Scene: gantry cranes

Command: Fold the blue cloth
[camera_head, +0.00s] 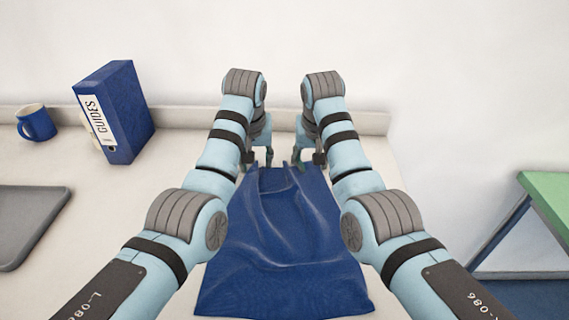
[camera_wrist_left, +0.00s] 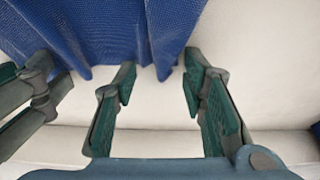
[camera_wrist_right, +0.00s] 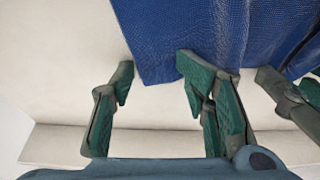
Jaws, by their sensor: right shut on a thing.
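The blue cloth (camera_head: 285,235) lies on the table as a long, creased strip, wider at its near end. Its narrow far end is at my two grippers, which are close together. My left gripper (camera_head: 261,160) is at the far left corner. In the left wrist view, its fingers (camera_wrist_left: 160,84) stand apart, with a corner of the cloth (camera_wrist_left: 95,30) hanging between them. My right gripper (camera_head: 305,160) is shut on the far right corner. In the right wrist view, the cloth (camera_wrist_right: 190,35) reaches between its fingers (camera_wrist_right: 157,78). The exact contact there is hard to see.
A blue binder (camera_head: 125,110) labelled GUIDES and a blue mug (camera_head: 36,124) stand at the back left. A grey tray (camera_head: 25,220) lies at the left. A low ledge (camera_head: 190,117) runs along the back. A green-topped stand (camera_head: 550,190) is off to the right.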

